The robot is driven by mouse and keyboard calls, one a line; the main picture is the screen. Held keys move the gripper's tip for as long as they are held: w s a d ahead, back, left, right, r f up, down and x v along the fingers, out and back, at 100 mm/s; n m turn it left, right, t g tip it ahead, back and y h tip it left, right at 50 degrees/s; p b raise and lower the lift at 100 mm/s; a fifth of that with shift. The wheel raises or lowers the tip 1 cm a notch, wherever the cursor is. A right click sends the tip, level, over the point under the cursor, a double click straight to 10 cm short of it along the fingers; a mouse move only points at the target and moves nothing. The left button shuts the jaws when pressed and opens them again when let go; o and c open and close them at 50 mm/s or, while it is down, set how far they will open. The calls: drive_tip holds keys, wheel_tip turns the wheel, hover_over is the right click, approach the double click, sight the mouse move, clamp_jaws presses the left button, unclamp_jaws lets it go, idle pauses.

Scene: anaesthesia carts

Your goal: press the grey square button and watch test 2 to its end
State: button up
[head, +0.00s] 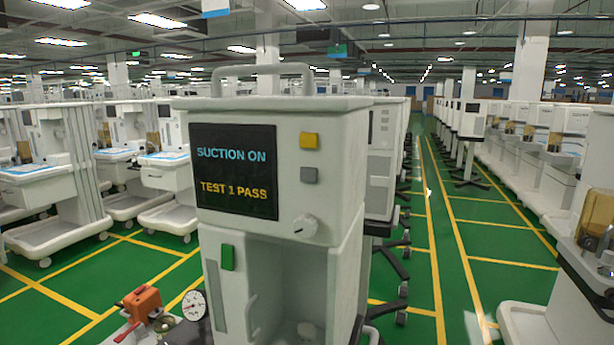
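The grey square button (310,175) is on the front panel of the white cart unit (277,105) in the middle of the head view. It sits right of the dark screen (236,204), below a yellow square button (309,140) and above a round white knob (305,227). The screen reads "SUCTION ON" in blue and "TEST 1 PASS" in yellow. No line about test 2 shows on it. A green rectangular piece (228,257) is lower on the front, beside an open recess. My gripper is not in view, and nothing covers the grey button.
An orange device (143,302) with a red lever and a round white gauge (194,305) are at the bottom left. Rows of white carts stand on both sides. Another cart (590,285) is close at the right edge. A green aisle (460,230) with yellow lines runs right of the unit.

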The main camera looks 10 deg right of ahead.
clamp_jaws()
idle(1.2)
